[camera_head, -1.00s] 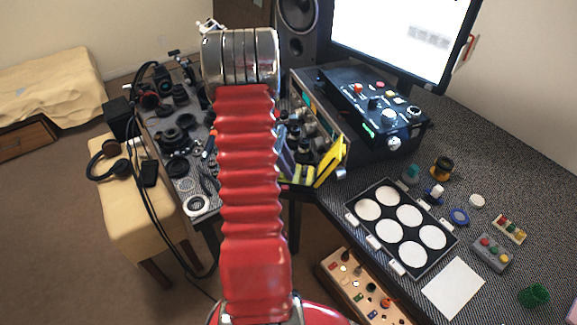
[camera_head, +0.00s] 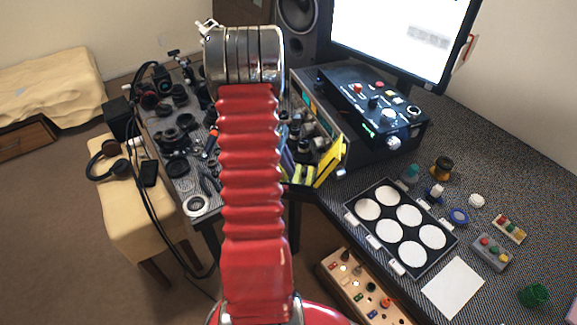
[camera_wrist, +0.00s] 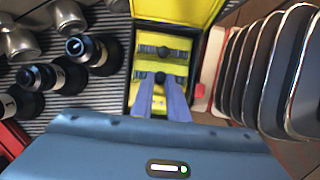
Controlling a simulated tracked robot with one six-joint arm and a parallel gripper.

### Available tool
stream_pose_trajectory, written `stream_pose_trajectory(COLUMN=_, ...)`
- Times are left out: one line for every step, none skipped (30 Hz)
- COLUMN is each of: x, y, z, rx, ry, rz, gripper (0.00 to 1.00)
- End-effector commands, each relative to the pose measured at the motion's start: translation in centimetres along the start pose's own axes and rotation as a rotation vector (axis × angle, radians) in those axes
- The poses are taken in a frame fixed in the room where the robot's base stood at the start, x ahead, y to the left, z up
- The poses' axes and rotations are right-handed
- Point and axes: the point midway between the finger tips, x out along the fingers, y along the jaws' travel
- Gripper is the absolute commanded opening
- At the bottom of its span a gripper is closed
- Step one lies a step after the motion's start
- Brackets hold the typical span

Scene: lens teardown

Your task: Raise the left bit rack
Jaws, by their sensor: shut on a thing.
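In the wrist view a small black-edged case (camera_wrist: 129,62) with a yellow inside stands open, its yellow lid (camera_wrist: 180,9) at the top. Two dark bit racks lie across it: a farther one (camera_wrist: 149,50) and a nearer one (camera_wrist: 142,75). My gripper (camera_wrist: 160,82) reaches into the case with its two bluish fingers close together. It is shut on the nearer bit rack, whose middle the fingertips partly hide. Any gap under the rack cannot be told. In the head view the yellow lid (camera_head: 331,160) shows right of my arm, which hides my gripper.
In the wrist view dark cylindrical parts (camera_wrist: 64,76) stand left of the case on a striped mat. A row of dark, metal-edged plates (camera_wrist: 262,70) stands close on the right. In the head view a black control box (camera_head: 372,108) stands behind the case.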

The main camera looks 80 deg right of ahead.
Motion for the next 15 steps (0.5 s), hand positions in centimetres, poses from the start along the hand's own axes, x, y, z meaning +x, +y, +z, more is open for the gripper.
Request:
stream_pose_trajectory(x=-0.1, y=0.2, z=0.2, rx=0.003, ry=0.016, rz=0.004, gripper=0.0)
stream_pose_trajectory(x=-0.1, y=0.2, z=0.3, rx=0.003, ry=0.028, rz=0.004, gripper=0.0)
stream_pose_trajectory(x=-0.1, y=0.2, z=0.4, rx=0.004, ry=0.043, rz=0.005, gripper=0.0)
stream_pose_trajectory(x=-0.1, y=0.2, z=0.5, rx=0.004, ry=0.057, rz=0.004, gripper=0.0)
stream_pose_trajectory(x=-0.2, y=0.2, z=0.6, rx=0.005, ry=0.069, rz=0.004, gripper=0.0)
stream_pose_trajectory(x=-0.2, y=0.2, z=0.7, rx=0.005, ry=0.089, rz=0.004, gripper=0.0)
stream_pose_trajectory(x=-0.2, y=0.2, z=0.8, rx=0.005, ry=0.104, rz=0.004, gripper=0.0)
stream_pose_trajectory(x=-0.2, y=0.2, z=0.9, rx=0.006, ry=0.119, rz=0.003, gripper=0.0)
stream_pose_trajectory(x=-0.2, y=0.2, z=1.0, rx=0.006, ry=0.14, rz=0.003, gripper=0.0)
stream_pose_trajectory(x=-0.2, y=0.2, z=1.1, rx=0.005, ry=0.156, rz=0.004, gripper=0.0)
stream_pose_trajectory(x=-0.2, y=0.2, z=1.2, rx=0.006, ry=0.173, rz=0.005, gripper=0.0)
stream_pose_trajectory(x=-0.3, y=0.2, z=1.3, rx=0.006, ry=0.196, rz=0.005, gripper=0.0)
stream_pose_trajectory(x=-0.3, y=0.2, z=1.4, rx=0.007, ry=0.213, rz=0.004, gripper=0.0)
stream_pose_trajectory(x=-0.3, y=0.2, z=1.5, rx=0.007, ry=0.23, rz=0.004, gripper=0.0)
stream_pose_trajectory(x=-0.3, y=0.2, z=1.6, rx=0.007, ry=0.253, rz=0.004, gripper=0.0)
